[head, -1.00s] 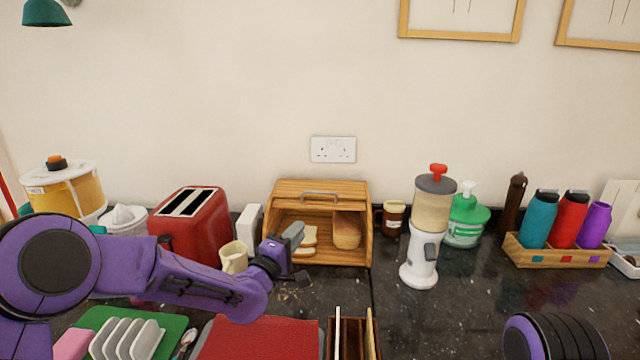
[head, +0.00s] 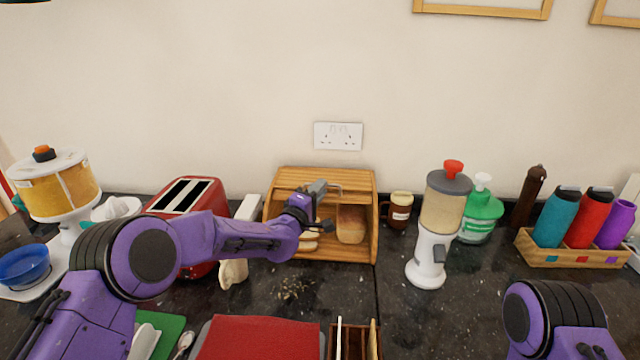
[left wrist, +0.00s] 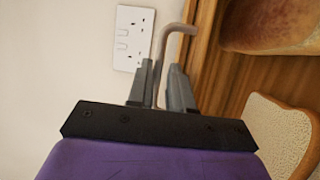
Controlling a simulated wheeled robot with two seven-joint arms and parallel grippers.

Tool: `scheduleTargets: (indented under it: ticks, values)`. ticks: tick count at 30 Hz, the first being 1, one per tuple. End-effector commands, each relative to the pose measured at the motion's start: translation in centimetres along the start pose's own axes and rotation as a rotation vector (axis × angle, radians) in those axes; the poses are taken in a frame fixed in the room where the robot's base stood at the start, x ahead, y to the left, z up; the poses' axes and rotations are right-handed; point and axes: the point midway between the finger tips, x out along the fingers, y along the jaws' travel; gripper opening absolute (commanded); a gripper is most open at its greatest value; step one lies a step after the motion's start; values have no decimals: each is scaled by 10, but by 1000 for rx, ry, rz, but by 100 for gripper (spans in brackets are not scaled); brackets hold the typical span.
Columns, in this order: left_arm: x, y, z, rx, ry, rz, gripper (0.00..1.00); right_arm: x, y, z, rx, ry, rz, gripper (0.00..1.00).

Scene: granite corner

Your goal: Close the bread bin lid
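The wooden bread bin (head: 372,215) stands against the wall with its slatted lid (head: 285,185) raised. Its open front shows a loaf (head: 351,225) and bread slices (head: 307,241). My left gripper (head: 318,188) is at the lid's metal handle (head: 335,186). In the left wrist view the handle (left wrist: 175,28) runs between the two close-set fingers (left wrist: 160,85), which look shut on it. The loaf (left wrist: 270,22) and a slice (left wrist: 275,135) show at the right there. My left forearm hides part of the bin's left side. My right gripper is out of view.
A red toaster (head: 190,200) and a white upright item (head: 248,208) stand left of the bin. A brown jar (head: 399,210), a dispenser (head: 432,235) and a green pump bottle (head: 480,215) stand to the right. Crumbs (head: 290,288) lie on the counter in front.

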Motion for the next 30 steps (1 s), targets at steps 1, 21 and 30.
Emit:
scheduleTargets:
  ticks: [1, 21, 30]
  values:
    - [5, 1, 1, 0, -1, 0, 20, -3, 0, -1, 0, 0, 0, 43]
    - [12, 0, 0, -1, 1, -1, 0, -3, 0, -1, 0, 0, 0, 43]
    - [11, 0, -1, -1, 1, -1, 0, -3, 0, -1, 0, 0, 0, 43]
